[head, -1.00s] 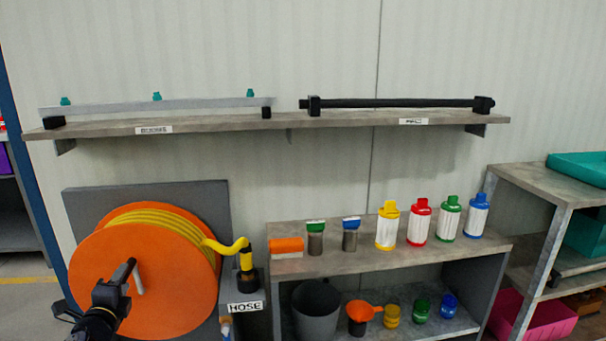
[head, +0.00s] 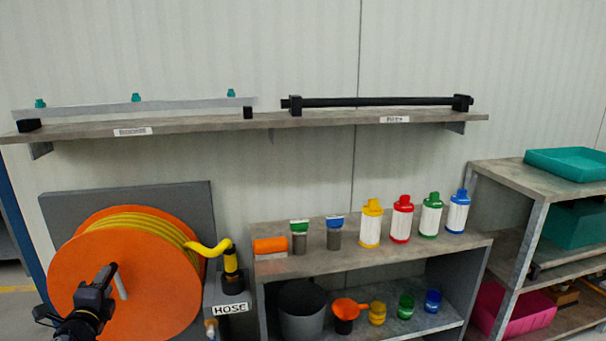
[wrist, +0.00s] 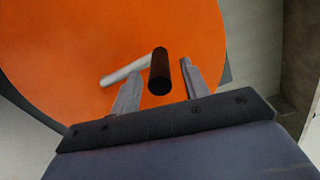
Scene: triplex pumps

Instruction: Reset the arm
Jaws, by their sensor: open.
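My gripper (wrist: 155,90) is open in the wrist view, with its two grey fingers apart. The dark end of the hose reel's crank handle (wrist: 159,72) shows between and beyond the fingers. I cannot tell whether they touch it. The orange hose reel (wrist: 110,40) fills the background there. In the head view my arm reaches up at the lower left, in front of the orange reel (head: 165,290) with its yellow hose (head: 140,228). The fingertips are too small and dark to make out in that view.
A lower shelf unit (head: 350,258) holds several coloured bottles, cups and a grey bucket (head: 302,312). A wall shelf (head: 215,125) carries a black bar (head: 380,102) and a grey rail (head: 90,110). A rack with teal trays (head: 570,163) and a pink bin (head: 515,308) stands right.

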